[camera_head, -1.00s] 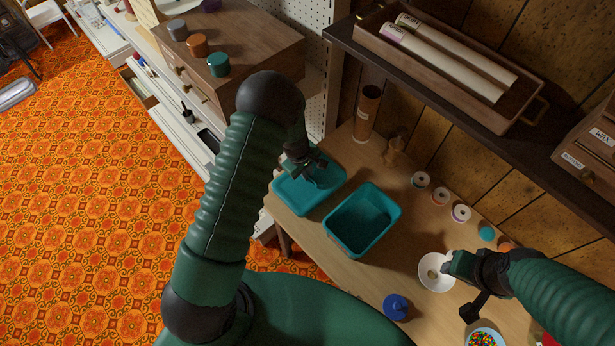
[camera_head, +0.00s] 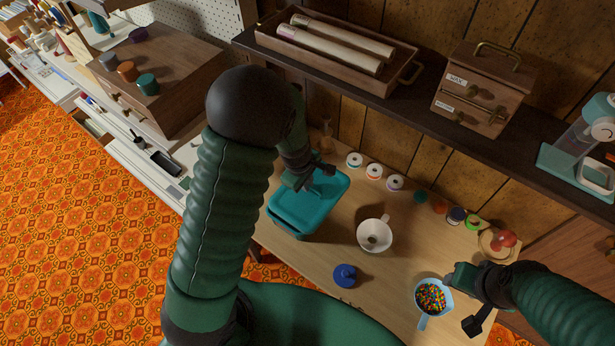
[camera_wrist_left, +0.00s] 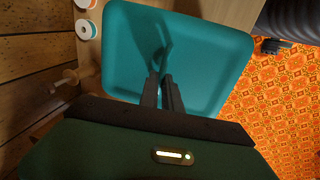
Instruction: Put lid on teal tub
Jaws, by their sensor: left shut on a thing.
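The teal lid (camera_head: 318,205) is a flat, rounded rectangle with a raised rim. It is over the teal tub, hiding most of it; only a darker strip of the tub side (camera_head: 290,230) shows below its near edge. I cannot tell whether the lid rests fully on the rim. My left gripper (camera_head: 312,178) is shut on the lid's middle from above. In the left wrist view the fingers (camera_wrist_left: 161,78) meet at the lid (camera_wrist_left: 205,50), where the grip itself is partly hidden. My right gripper (camera_head: 462,277) is by a bead-filled cup, its jaws unclear.
A pale blue cup of beads (camera_head: 420,308) is farther right. Thread spools (camera_head: 374,171) line the back. A dark shelf (camera_head: 350,80) overhangs the wall side.

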